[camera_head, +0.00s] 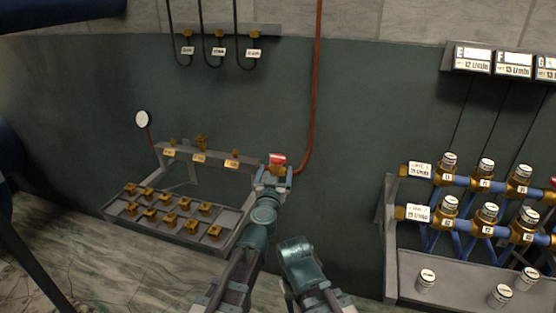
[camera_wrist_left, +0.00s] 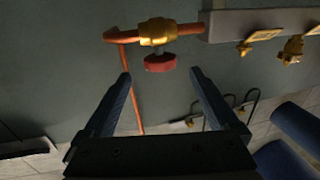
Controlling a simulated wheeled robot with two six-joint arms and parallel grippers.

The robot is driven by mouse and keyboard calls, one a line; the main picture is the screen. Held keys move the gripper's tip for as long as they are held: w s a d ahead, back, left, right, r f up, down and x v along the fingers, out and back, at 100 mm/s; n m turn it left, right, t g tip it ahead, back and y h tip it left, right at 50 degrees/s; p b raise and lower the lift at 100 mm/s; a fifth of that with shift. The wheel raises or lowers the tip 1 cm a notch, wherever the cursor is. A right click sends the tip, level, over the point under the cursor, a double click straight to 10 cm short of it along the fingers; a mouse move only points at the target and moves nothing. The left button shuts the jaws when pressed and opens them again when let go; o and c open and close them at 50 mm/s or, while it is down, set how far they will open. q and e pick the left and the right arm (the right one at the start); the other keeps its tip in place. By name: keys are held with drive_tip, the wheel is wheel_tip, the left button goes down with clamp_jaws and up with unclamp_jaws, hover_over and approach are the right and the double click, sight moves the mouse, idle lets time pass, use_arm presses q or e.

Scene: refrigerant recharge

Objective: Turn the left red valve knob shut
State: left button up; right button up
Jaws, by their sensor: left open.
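The red valve knob (camera_head: 277,158) shows just beyond the end of my left gripper (camera_head: 272,172) in the head view. In the left wrist view the red knob (camera_wrist_left: 160,63) hangs below a brass valve body (camera_wrist_left: 157,31) on a copper pipe. My left gripper (camera_wrist_left: 160,76) is open, with one finger on each side of the knob's line. The knob appears centred between the fingers, around or just past their tips; I cannot tell the exact depth. No contact shows.
A grey rail with brass fittings (camera_head: 201,144) lies left of the knob, above a tray (camera_head: 110,212) of several brass pieces. A red-brown pipe (camera_head: 316,90) rises on the right. A blue-pipe rack (camera_head: 455,181) with several capped valves stands farther right. Bare wall lies between.

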sight(277, 163)
use_arm(q)
drive_tip(key=w, duration=0.7)
drive_tip(key=shift+w+d, duration=0.2)
drive_tip(key=shift+d, duration=0.2)
drive_tip(key=c, duration=1.4)
